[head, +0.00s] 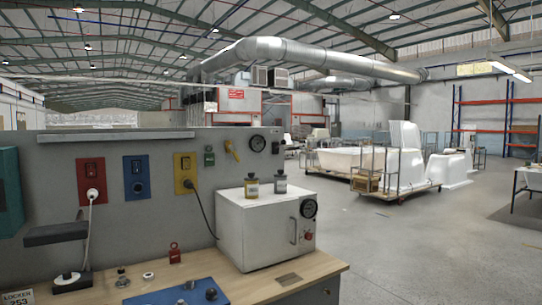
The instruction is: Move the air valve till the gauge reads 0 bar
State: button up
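A yellow lever valve (231,149) is mounted on the grey back panel, its handle tilted. A round dark-rimmed gauge (257,143) sits just right of it on the same panel. Its needle and numbers are too small to read. A second round gauge (309,208) is on the front of a white box (262,231) on the bench, also too small to read. My gripper is not in view.
The wooden bench (238,287) carries a blue plate (172,297), a red padlock (174,253) and a black stand (57,233). Two bottles stand on the white box. A black cable hangs from the yellow socket (185,174). Open floor (390,245) lies right.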

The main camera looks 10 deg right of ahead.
aim_at(230, 147)
jog(key=z, duration=0.4)
jog(key=i, duration=1.25)
jog(key=u, duration=0.55)
